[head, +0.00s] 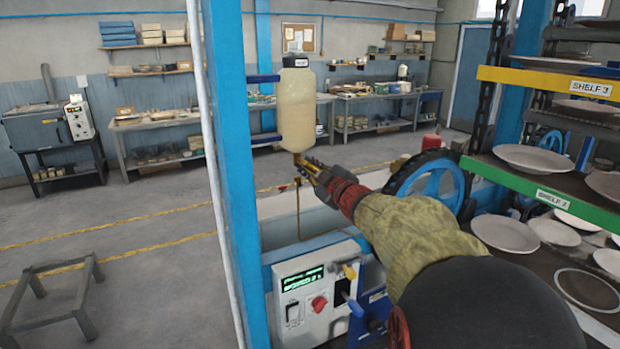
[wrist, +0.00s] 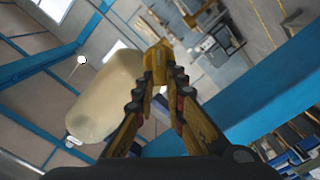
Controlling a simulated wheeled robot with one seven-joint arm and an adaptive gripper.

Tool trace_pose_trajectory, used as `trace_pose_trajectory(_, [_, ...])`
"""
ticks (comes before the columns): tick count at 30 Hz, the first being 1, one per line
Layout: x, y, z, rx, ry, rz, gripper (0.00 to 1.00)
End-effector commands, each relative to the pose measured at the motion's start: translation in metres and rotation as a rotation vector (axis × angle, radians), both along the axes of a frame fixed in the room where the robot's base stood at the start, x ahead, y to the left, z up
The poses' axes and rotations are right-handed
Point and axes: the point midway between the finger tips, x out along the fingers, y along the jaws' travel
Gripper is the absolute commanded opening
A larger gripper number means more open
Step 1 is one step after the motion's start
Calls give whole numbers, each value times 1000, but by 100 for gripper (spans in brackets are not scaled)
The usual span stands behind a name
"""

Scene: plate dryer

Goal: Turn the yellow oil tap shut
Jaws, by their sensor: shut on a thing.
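A large oil bottle (head: 297,105), cream-coloured, hangs upright from blue brackets on the blue post; it also shows in the wrist view (wrist: 108,98). The yellow tap (wrist: 158,58) is at the bottle's lower end. In the head view the tap is mostly hidden by my gripper (head: 310,169). My gripper (wrist: 159,84), with yellow fingers and dark pads, is shut on the tap just below the bottle. A thin brown line (head: 298,212) hangs below the tap. Whether the tap's handle is turned cannot be told.
A blue post (head: 238,150) stands left of the bottle. Below is a control box (head: 312,290) with a red knob. A blue wheel (head: 430,186) and plate racks (head: 545,187) stand to the right. The floor at left is open, with a low metal frame (head: 50,317).

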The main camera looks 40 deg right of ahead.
Motion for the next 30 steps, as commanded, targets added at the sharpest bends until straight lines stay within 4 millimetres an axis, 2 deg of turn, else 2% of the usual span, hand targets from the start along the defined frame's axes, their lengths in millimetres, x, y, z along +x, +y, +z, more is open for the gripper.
trace_pose_trajectory(1, [0, 1, -5, -42, 9, 0, 0])
trace_pose_trajectory(18, [1, 5, -13, -530, 127, 1, 0])
trace_pose_trajectory(30, [1, 5, -14, -702, 170, 1, 0])
